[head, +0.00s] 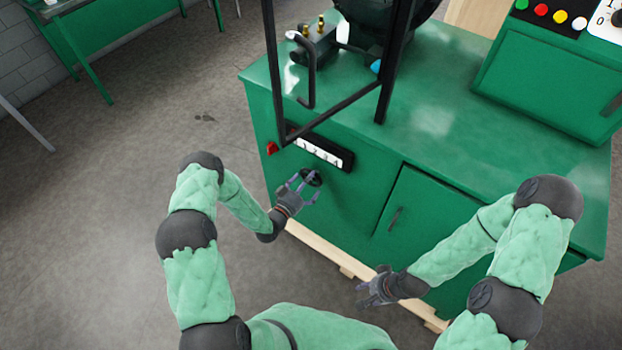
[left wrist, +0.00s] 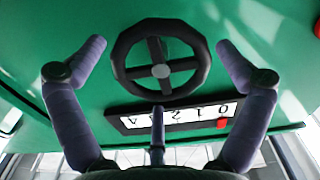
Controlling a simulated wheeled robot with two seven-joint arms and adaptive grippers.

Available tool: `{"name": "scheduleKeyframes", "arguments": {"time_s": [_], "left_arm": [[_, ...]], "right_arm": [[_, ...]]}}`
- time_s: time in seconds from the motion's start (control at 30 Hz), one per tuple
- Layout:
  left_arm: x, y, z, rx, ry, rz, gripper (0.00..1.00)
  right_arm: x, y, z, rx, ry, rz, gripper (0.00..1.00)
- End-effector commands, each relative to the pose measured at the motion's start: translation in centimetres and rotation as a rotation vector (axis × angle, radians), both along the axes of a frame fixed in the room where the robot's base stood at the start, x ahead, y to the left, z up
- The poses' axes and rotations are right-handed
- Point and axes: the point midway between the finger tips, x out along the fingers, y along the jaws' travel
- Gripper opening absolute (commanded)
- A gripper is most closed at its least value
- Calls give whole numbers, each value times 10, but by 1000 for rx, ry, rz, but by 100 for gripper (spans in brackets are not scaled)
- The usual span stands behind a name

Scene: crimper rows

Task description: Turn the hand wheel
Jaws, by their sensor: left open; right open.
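The hand wheel (head: 311,177) is a small black wheel on the front of the green machine cabinet. In the left wrist view the wheel (left wrist: 160,71) shows a round rim, crossed spokes and a grey hub. My left gripper (head: 303,187) is open in front of it. In the left wrist view its purple fingers stand spread on the left and right of the rim, with visible gaps, and a third finger is below the wheel. Nothing is held. My right gripper (head: 370,291) is open and empty, low in front of the cabinet and away from the wheel.
A numbered scale (head: 320,150) sits above the wheel; it also shows in the left wrist view (left wrist: 190,114) with a red marker. A black frame (head: 333,104) rises above it. A cabinet door (head: 408,212) is to the right. Open floor (head: 90,210) lies left.

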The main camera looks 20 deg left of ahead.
Motion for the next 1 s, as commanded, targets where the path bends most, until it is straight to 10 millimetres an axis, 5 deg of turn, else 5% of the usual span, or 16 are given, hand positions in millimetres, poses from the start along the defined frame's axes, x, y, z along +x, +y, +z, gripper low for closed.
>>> {"name": "scheduleKeyframes", "arguments": {"time_s": [0.5,0.53,0.67,1.0], "left_arm": [[19,-6,0,-1,1,2,100],[19,-6,0,-1,1,1,97],[19,-6,0,-1,1,2,60],[18,-6,-1,14,-3,2,60]], "right_arm": [[0,0,-3,0,0,0,43],[0,0,-3,0,0,0,43],[0,0,-3,0,0,0,43],[0,0,-4,0,0,0,43]]}}
